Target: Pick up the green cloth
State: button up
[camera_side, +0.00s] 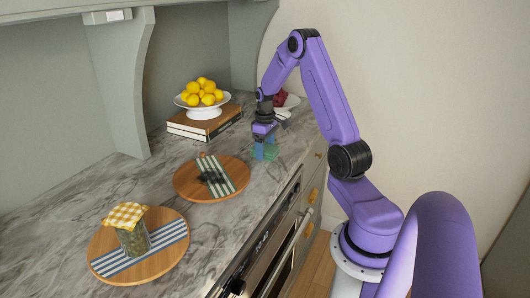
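My gripper (265,148) points down over the counter to the right of the middle round wooden board. A small green thing (268,153) shows around and below its fingertips. It is too small to tell whether it is a cloth, or whether the fingers hold it. A green-and-white striped cloth (231,184) lies flat on the middle wooden board (190,188), with a dark item (213,177) on top of it. My gripper is apart from this striped cloth.
A nearer wooden board (115,271) holds a blue-striped cloth (171,235) and a jar with a yellow checked cover (128,214). Behind stand books (195,128) under a white bowl (205,113) of lemons (201,92). The marble counter's front edge and oven (272,243) lie below.

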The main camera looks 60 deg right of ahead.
jog(key=c, duration=0.4)
jog(key=shift+r, duration=0.55)
notch_tip(320, 180, up, 2)
jog(key=shift+r, duration=0.2)
jog(key=s+a+r, duration=0.2)
jog(key=r, duration=0.1)
jog(key=s+a+r, duration=0.1)
jog(key=r, duration=0.1)
jog(key=shift+s+r, duration=0.25)
jog(key=shift+s, duration=0.15)
jog(key=s+a+r, duration=0.1)
jog(key=s+a, duration=0.1)
jog(key=s+a+r, duration=0.1)
jog(key=s, duration=0.1)
jog(key=s+a+r, duration=0.2)
jog(key=s, duration=0.1)
jog(key=shift+s+a, duration=0.1)
jog(key=shift+a, duration=0.25)
